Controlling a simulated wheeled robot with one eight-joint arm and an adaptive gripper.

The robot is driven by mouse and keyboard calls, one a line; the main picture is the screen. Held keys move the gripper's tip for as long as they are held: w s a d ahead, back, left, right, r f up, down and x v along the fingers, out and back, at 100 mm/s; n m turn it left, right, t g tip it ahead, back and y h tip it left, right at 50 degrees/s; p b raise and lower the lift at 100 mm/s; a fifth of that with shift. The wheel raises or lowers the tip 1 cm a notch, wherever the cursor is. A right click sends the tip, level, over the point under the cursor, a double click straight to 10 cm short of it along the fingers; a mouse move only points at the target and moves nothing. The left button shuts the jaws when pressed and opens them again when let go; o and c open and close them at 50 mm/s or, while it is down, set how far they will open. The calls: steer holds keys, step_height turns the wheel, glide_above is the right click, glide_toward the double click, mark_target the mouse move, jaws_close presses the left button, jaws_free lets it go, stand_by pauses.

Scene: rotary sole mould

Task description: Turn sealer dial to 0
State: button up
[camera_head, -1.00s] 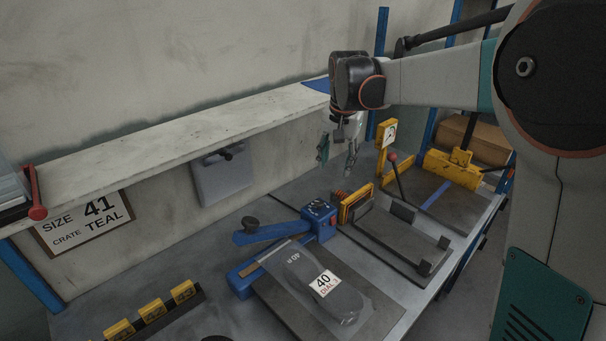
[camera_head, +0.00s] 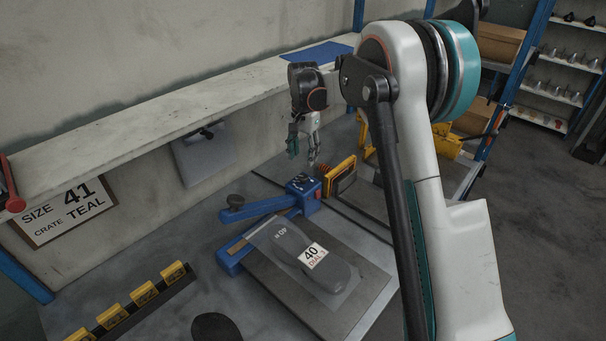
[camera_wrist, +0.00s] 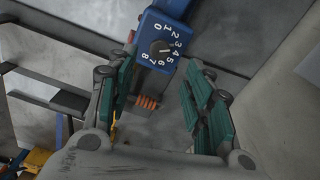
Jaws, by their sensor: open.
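The blue sealer (camera_head: 304,194) stands on the bench, with its lever arm (camera_head: 258,207) reaching left and a dark knob at the arm's end. In the wrist view the sealer's dial (camera_wrist: 161,47) is a dark round face on the blue housing, ringed by white numbers from 0 to 8. A pale pointer mark on it seems to lie towards the 4 to 5 side. My gripper (camera_head: 304,155) hangs above and slightly behind the sealer, fingers pointing down. In the wrist view its green-padded fingers (camera_wrist: 158,98) are spread wide and empty, apart from the dial.
A sole in a clear bag with a "40 DIAL" label (camera_head: 313,255) lies on a plate before the sealer. A yellow-framed part (camera_head: 340,176) stands close to its right. A shelf (camera_head: 150,125) runs along the wall. Yellow number tags (camera_head: 143,293) stand front left.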

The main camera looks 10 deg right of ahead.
mark_target(303, 176)
step_height(303, 176, down, 8)
steer(key=shift+r+b, duration=0.1)
steer(key=shift+b, duration=0.55)
steer(key=c, duration=1.1)
